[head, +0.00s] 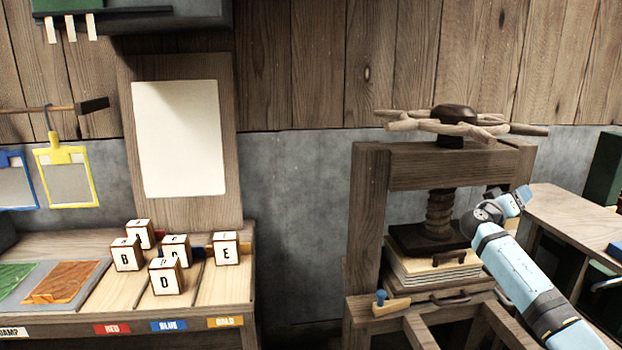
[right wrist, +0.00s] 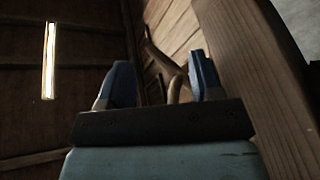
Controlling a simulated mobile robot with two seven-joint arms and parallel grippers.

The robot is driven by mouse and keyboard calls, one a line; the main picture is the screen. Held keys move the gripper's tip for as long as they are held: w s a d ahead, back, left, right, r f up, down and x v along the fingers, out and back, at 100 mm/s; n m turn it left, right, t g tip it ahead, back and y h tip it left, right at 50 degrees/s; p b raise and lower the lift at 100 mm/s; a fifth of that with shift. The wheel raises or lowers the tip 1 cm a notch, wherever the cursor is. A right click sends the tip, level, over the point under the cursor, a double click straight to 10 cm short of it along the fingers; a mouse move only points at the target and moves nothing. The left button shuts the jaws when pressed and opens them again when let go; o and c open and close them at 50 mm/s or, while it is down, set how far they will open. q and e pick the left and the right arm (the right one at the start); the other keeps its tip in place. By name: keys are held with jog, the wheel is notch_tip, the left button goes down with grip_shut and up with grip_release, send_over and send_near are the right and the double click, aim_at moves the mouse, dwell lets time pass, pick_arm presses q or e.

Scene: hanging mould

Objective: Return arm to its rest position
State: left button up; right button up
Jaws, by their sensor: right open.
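My right arm (head: 525,285) comes in from the lower right in the head view, light blue with dark bands. My right gripper (head: 522,196) is at its upper end, beside the right post of the wooden screw press (head: 368,215). In the right wrist view its two blue fingers (right wrist: 160,85) stand wide apart with nothing gripped between them. A wooden post (right wrist: 262,80) is close on the right there, and a branch-like handle shows behind the fingers. Whether the gripper touches the press cannot be told. My left gripper is not in view.
The press has a branch handle (head: 455,125) on top and stacked boards (head: 430,268) under its screw. Several lettered blocks (head: 167,276) stand on the left bench. A yellow frame (head: 68,180) hangs on the left. Another table (head: 580,225) is at the right.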

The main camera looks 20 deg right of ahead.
jog(key=w+a+f+n+t+y, duration=0.5)
jog(key=w+a+n+t+y, duration=0.6)
jog(key=y, duration=0.3)
jog(key=s+a+f+n+y, duration=0.1)
jog(key=s+a+f+y, duration=0.3)
jog(key=a+f, duration=0.7)
jog(key=s+a+f+n+y, duration=0.1)
jog(key=s+a+f, duration=0.5)
jog(key=a+f, duration=0.45)
jog(key=s+a+f+m+g+y, duration=0.15)
jog(key=s+a+f, duration=0.25)
jog(key=s+a, duration=0.55)
jog(key=s+a+f+g+y, duration=0.1)
jog(key=s+a+f+y, duration=0.15)
jog(key=s+a, duration=0.65)
jog(key=s+a+f+m+g+y, duration=0.15)
jog(key=s+a+f, duration=0.35)
jog(key=s, duration=0.8)
pick_arm(q)
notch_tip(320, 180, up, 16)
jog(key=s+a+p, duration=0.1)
jog(key=p, duration=2)
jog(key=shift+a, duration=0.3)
pick_arm(e)
notch_tip(320, 180, up, 16)
jog(key=s+n+h, duration=0.1)
jog(key=shift+s+d+r, duration=0.2)
jog(key=shift+s+d, duration=0.15)
jog(key=shift+d, duration=0.1)
